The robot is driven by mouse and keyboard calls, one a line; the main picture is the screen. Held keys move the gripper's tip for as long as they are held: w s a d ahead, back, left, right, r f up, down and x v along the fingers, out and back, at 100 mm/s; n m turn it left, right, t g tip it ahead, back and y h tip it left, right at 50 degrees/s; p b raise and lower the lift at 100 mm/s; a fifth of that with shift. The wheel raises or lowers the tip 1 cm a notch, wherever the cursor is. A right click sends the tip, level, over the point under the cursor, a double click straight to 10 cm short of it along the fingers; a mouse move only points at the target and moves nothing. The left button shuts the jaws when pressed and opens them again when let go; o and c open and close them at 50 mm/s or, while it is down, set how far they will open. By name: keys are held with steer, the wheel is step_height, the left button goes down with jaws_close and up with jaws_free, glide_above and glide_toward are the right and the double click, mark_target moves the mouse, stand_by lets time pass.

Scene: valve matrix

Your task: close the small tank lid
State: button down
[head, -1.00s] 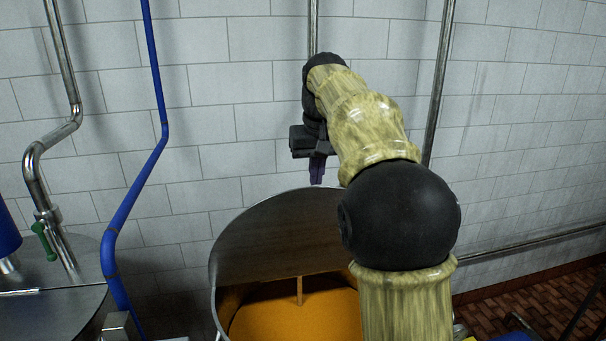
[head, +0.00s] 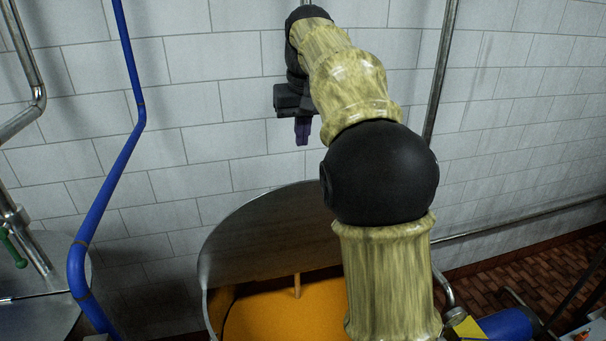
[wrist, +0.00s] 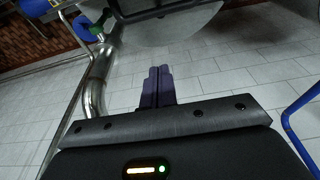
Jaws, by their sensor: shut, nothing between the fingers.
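The tank lid (head: 262,238) is a grey metal disc that stands raised at the back of the tank, tilted up and open. Below it the tank's orange contents (head: 275,318) show, with a thin upright rod in front of the lid. My gripper (head: 302,142) has dark purple fingers pointing down, above the lid's upper edge and apart from it in the picture. In the wrist view the fingers (wrist: 158,75) are together and empty. My arm covers the right part of the lid and tank.
A blue pipe (head: 110,195) runs down left of the tank. A metal pipe with a green handle (head: 12,248) stands at the far left over another metal tank top (head: 40,315). A white tiled wall is behind. A blue cylinder (head: 505,325) lies low at right.

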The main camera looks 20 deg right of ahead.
step_height(320, 180, down, 10)
steer(key=s+p, duration=0.1)
steer(key=p, duration=0.1)
steer(key=shift+s+r, duration=0.25)
steer(key=shift+s, duration=0.05)
stand_by(0.5)
stand_by(0.4)
